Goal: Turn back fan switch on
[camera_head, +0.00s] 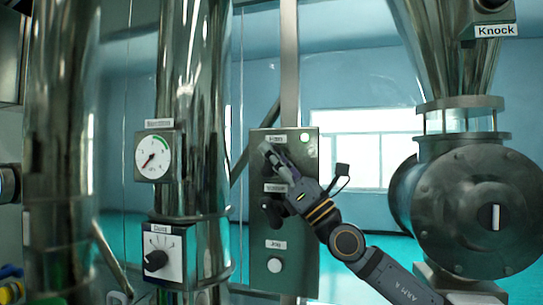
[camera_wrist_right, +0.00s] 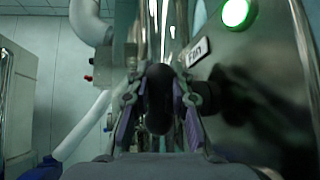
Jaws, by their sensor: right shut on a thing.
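The metal control panel (camera_head: 308,230) stands in the middle of the head view. Its top label (camera_head: 275,138) reads Fan, and the same label (camera_wrist_right: 197,52) shows tilted in the right wrist view. My right gripper (camera_head: 268,151) reaches the panel just below that label, its fingers on the fan switch. In the right wrist view, the black switch knob (camera_wrist_right: 159,98) sits between the two fingers of my gripper (camera_wrist_right: 160,100), which are shut on it. A round lamp (camera_wrist_right: 236,13) beside the label glows green. My left gripper is not in view.
Below the fan switch are another black knob (camera_head: 271,210), partly behind my gripper, and a pale round Jog button (camera_head: 274,265). A gauge (camera_head: 153,157) and a dial box (camera_head: 157,259) are on the left. A large metal housing (camera_head: 473,210) stands on the right.

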